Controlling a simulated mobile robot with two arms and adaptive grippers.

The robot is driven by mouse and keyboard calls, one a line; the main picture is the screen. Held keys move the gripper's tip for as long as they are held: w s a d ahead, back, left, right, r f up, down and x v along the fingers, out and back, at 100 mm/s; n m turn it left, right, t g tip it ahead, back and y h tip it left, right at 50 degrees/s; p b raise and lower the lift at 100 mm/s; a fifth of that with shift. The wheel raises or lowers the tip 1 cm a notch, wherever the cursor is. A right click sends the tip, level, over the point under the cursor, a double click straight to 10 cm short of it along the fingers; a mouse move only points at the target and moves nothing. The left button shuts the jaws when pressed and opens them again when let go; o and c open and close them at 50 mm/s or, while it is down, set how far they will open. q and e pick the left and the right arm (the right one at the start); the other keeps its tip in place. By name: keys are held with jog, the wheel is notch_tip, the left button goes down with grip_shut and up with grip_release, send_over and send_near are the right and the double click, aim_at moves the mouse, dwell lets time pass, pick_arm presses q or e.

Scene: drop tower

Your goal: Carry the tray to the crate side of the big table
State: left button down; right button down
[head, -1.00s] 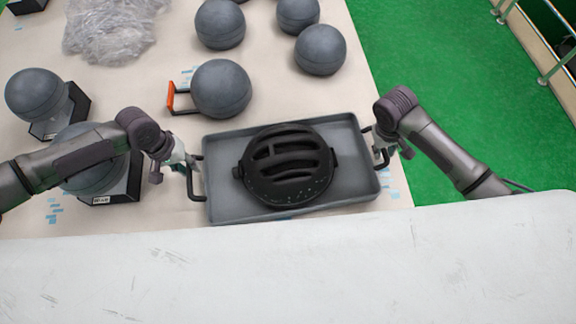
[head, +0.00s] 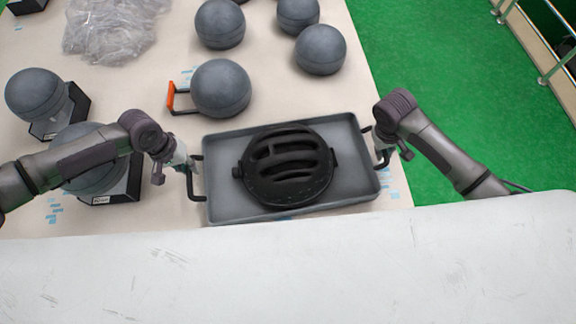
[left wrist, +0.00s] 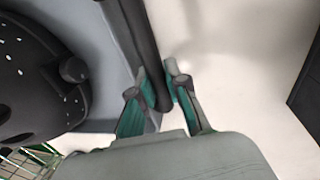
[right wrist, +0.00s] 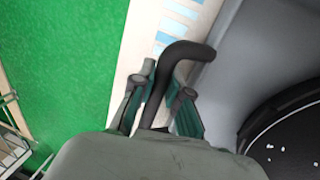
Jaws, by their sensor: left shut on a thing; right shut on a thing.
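The grey tray (head: 355,185) is at the near right part of the big table (head: 150,235), with a dark round slotted object (head: 288,165) lying in it. My left gripper (head: 192,168) is shut on the tray's left black handle; in the left wrist view the fingers (left wrist: 160,100) sit on both sides of the bar. My right gripper (head: 380,155) is shut on the right handle; the right wrist view shows the fingers (right wrist: 165,95) around the black bar (right wrist: 185,52). Whether the tray touches the table is hard to tell. No crate is identifiable.
Several grey balls (head: 220,88) stand on the table, some on dark stands, two of them close to my left arm. Crumpled clear plastic (head: 110,30) lies at the far left. Green floor (head: 450,90) is free to the right, with a railing (head: 545,75) at the far right.

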pick_arm(q)
jog(key=shift+r, duration=0.1)
pick_arm(e)
jog(key=shift+r, duration=0.1)
